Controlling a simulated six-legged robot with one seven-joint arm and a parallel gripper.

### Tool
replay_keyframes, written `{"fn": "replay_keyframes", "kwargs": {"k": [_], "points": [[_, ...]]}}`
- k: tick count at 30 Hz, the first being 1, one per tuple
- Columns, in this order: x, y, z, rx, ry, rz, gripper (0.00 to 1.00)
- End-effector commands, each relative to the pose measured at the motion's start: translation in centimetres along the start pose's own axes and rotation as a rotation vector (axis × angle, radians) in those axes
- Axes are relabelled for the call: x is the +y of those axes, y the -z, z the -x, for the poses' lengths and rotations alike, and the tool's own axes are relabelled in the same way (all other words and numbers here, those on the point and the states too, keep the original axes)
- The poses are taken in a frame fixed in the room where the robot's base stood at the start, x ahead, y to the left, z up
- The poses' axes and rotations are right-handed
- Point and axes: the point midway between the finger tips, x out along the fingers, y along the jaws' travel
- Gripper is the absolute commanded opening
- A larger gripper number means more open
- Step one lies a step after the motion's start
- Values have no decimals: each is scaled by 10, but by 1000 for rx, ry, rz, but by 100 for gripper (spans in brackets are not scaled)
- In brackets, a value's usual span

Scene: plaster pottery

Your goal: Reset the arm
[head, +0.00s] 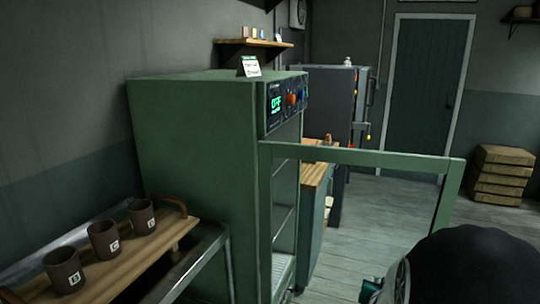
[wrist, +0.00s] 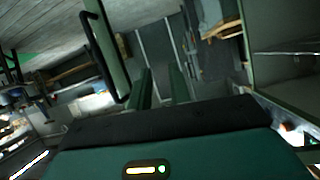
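My gripper (wrist: 160,88) shows in the wrist view, its two green fingers apart with nothing between them. Below the fingers is its dark and green body with a small lit strip. In the head view, a dark rounded part of my arm fills the lower right corner, and the fingers cannot be made out there. In the wrist view, a green door edge with a black handle (wrist: 98,60) is just left of the fingers; whether they touch cannot be told.
A green cabinet (head: 190,150) with a lit display stands open, its framed door (head: 370,158) swung out to the right. Three brown cups (head: 104,240) stand on a wooden tray (head: 185,222) at left. Stacked wooden boxes (head: 502,175) stand at far right. Floor beyond the door is clear.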

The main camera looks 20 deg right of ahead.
Motion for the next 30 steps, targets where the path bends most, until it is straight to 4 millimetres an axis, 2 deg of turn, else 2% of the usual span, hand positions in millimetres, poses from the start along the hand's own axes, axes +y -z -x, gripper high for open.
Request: {"fn": "replay_keyframes", "kwargs": {"k": [1,6,9,13,18,22,25,30], "points": [[-27,7,13,-36,54,18,20],[-98,9,65,-195,204,103,20],[-132,7,104,-284,286,173,20],[-162,2,163,-395,380,279,20],[-179,-8,246,-524,480,443,20],[-174,-17,299,-603,525,557,20],[-168,-21,324,-642,541,617,20],[-162,-24,337,-667,545,649,20]]}}
